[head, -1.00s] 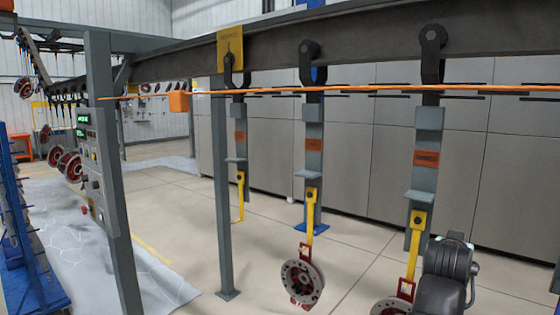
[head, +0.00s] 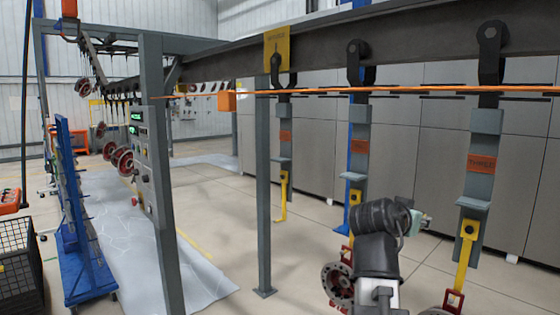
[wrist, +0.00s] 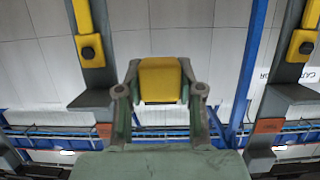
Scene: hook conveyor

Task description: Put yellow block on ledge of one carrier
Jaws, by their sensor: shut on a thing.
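My gripper (wrist: 160,95) is shut on the yellow block (wrist: 162,80), which shows between its fingers in the wrist view. In the head view my gripper (head: 420,222) is partly hidden behind my wrist, and I cannot make out the block. Three grey carriers hang from the rail: a far one (head: 286,145), a middle one (head: 361,140) and a near one marked THREE (head: 482,150). Their ledges include the middle ledge (head: 354,176) and near ledge (head: 473,202). The wrist view is upside down, with a left ledge (wrist: 92,98) and right ledge (wrist: 296,92) either side of the block.
Yellow hooks (head: 464,255) hang below the carriers, with red-framed discs (head: 338,284) under some. A grey post (head: 263,190) and a control panel (head: 140,150) stand left. An orange line (head: 400,91) runs along the rail. Free room lies between the middle and near carriers.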

